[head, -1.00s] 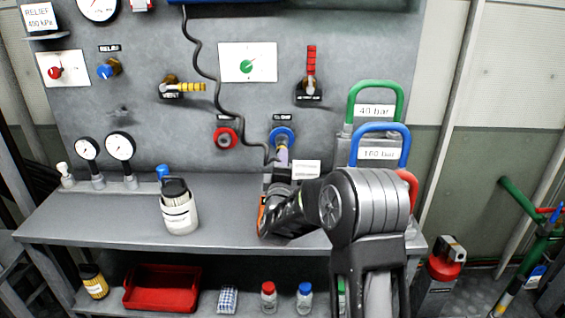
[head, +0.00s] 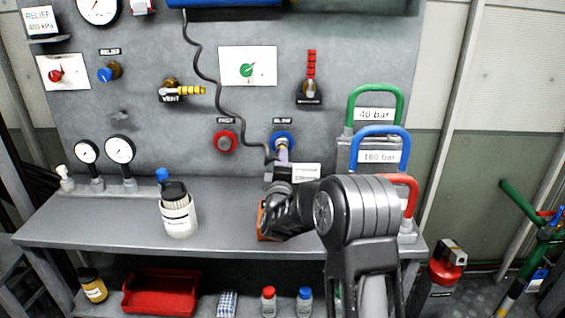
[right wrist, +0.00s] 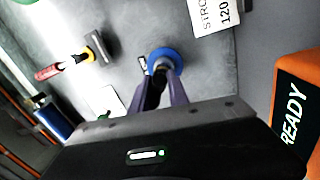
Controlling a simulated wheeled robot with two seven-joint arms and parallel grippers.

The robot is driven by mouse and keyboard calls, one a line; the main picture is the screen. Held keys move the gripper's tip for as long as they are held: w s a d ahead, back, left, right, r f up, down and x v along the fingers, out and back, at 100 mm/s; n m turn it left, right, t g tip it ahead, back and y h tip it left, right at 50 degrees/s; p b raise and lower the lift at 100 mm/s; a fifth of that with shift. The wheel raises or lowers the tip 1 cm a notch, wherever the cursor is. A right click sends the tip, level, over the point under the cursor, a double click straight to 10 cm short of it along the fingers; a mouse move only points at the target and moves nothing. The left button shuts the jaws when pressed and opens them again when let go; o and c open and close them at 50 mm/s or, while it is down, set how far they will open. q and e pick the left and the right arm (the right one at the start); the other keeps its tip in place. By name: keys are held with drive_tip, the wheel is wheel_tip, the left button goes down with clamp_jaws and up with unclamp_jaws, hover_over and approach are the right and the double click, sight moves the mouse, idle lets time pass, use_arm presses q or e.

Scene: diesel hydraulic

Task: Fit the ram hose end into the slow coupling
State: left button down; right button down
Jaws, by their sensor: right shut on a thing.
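The slow coupling is the blue ring (head: 283,137) under the SLOW label on the grey panel. It also shows in the right wrist view (right wrist: 177,54). The black ram hose (head: 203,75) hangs from the top of the panel and runs down to my right gripper (head: 283,156). That gripper is shut on the hose end, right in front of the blue ring. In the right wrist view its purple fingers (right wrist: 165,88) point at the ring's middle. The fingers mostly hide the hose end, so I cannot tell how deep it sits. My left gripper is not in view.
The red FAST coupling (head: 226,141) is just left of the blue one. Weights with coloured handles (head: 375,150) stand right of my arm. A white bottle (head: 178,215) stands on the bench (head: 110,215). The bench's middle is mostly clear.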

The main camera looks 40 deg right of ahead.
drive_tip(key=shift+w, duration=0.1)
drive_tip(key=c, duration=1.2)
unclamp_jaws()
